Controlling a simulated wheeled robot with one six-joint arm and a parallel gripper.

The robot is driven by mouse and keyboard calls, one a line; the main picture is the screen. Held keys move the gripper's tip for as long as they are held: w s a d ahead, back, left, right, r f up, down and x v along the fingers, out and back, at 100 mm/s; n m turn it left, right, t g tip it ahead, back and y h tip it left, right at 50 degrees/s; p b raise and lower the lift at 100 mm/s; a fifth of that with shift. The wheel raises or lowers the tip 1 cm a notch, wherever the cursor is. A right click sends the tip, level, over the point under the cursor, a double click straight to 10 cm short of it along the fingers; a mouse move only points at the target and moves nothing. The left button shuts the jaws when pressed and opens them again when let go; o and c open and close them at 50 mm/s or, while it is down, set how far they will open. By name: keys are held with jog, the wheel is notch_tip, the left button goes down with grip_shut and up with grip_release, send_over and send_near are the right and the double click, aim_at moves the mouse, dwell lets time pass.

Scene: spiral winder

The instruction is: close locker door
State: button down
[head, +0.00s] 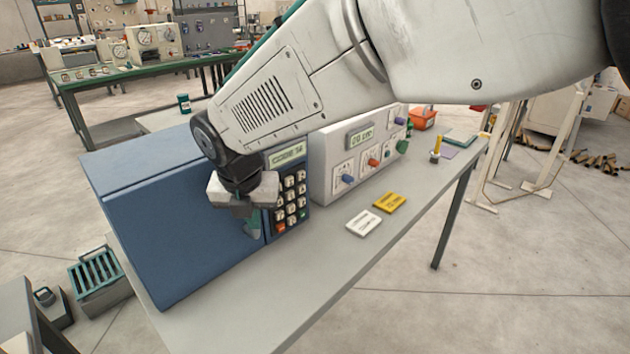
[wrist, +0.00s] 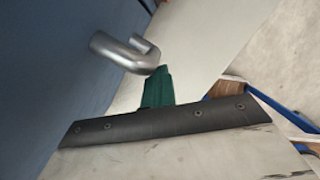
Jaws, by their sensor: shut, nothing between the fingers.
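The blue locker (head: 135,170) sits on the left end of the grey table, with its door (head: 185,240) facing the front. The door looks flush or nearly flush with the keypad panel beside it; I cannot tell if a small gap is left. My gripper (head: 252,226) is shut and empty, pointing down in front of the door's right edge. In the wrist view, its green fingertips (wrist: 158,86) are close to the silver bent door handle (wrist: 125,52), beside the blue door face (wrist: 60,60). I cannot tell if they touch. In the head view my gripper hides the handle.
A keypad panel (head: 291,203) with a display is on the locker's right. A white control box (head: 335,185) with knobs stands further right. A white card (head: 363,223) and a yellow card (head: 390,203) lie before it. The table's front (head: 260,310) is clear.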

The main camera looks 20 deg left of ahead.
jog(key=shift+w+r, duration=0.15)
jog(key=s+d+r, duration=0.4)
jog(key=s+r, duration=0.2)
jog(key=r, duration=0.3)
jog(key=d+m+g+h, duration=0.2)
jog(key=d+m, duration=2.3)
jog(key=d, duration=0.3)
jog(key=s+d+m, duration=0.3)
jog(key=d+m, duration=0.2)
jog(key=d, duration=0.2)
jog(key=s+d+f+m, duration=0.1)
jog(key=s+d+m, duration=0.2)
jog(key=d+m, duration=0.2)
jog(key=s+d+m+y, duration=0.1)
jog(key=s+d+m, duration=0.2)
jog(key=d, duration=0.8)
jog(key=shift+s+d+f+m+t, duration=0.15)
jog(key=shift+s+m+t, duration=0.2)
jog(key=shift+m, duration=0.65)
